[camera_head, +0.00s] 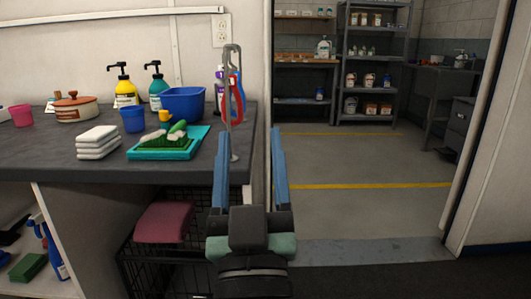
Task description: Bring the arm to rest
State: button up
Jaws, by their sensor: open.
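My gripper (250,158) is in the lower middle of the head view, in front of the counter's right end and the doorway. Its two blue fingers stand apart and point away from me. The left finger overlaps the right end of the dark counter top (50,165) in the picture. I cannot tell whether it touches it.
On the counter are a teal tray (147,154), folded white towels (98,142), a blue tub (184,103), pump bottles (125,88) and a metal stand (234,90). A wire crate (135,262) stands below. The doorway floor (350,215) is clear.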

jog(key=s+d+r+m+t+p, duration=0.1)
jog(key=s+r, duration=0.3)
jog(key=r, duration=0.3)
jog(key=s+r+t+h+p, duration=0.1)
jog(key=s+r+p, duration=0.1)
jog(key=s+r, duration=0.35)
jog(key=s+d+r+m+t+p, duration=0.1)
jog(key=s+r, duration=0.1)
jog(key=r, duration=0.7)
notch_tip(320, 180, up, 36)
jog(key=w+p, duration=0.1)
jog(key=p, duration=3.6)
jog(key=shift+w+a, duration=0.15)
jog(key=shift+f, duration=0.1)
